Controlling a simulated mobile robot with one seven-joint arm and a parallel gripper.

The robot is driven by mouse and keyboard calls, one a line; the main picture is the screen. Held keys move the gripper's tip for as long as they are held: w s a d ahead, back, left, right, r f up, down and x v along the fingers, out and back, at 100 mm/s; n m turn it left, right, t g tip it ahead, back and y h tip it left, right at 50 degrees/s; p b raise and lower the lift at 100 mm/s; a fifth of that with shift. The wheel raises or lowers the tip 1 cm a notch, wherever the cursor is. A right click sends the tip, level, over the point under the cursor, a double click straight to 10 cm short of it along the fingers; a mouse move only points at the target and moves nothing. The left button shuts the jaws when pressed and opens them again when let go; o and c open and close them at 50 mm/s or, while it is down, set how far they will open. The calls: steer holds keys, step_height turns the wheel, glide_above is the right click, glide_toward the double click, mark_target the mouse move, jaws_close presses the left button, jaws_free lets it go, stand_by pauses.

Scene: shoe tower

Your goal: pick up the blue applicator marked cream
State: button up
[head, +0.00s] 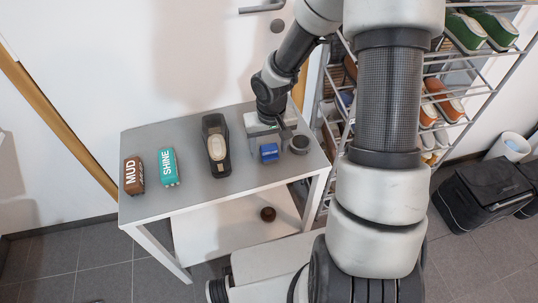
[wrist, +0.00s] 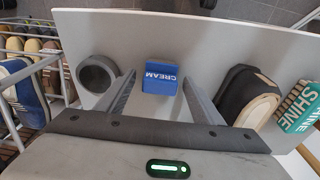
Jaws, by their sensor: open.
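The blue applicator marked CREAM (wrist: 160,78) lies on the grey table, its label readable in the wrist view. In the head view the blue applicator (head: 269,152) shows at the front of my gripper, partly hidden by it. My gripper (wrist: 156,88) is open, with one finger to each side of the blue applicator as seen in the wrist view. A gap shows between each finger and the applicator. I cannot tell how far above the table the fingertips are. In the head view my gripper (head: 270,133) is over the table's right part.
On the table (head: 188,197), a grey round cup (head: 299,144) stands just right of the gripper. A dark shoe (head: 216,146), a teal SHINE block (head: 167,167) and a brown MUD block (head: 134,175) are to the left. A shoe rack (head: 466,52) stands behind right.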

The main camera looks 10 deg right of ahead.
mark_target(269, 146)
steer(key=shift+f, duration=0.1)
steer(key=shift+c, duration=0.2)
steer(key=c, duration=1.2)
steer(key=shift+o, duration=0.2)
step_height(269, 146, up, 10)
steer(key=p, duration=0.3)
steer(key=o, duration=0.4)
steer(key=shift+c, duration=1.1)
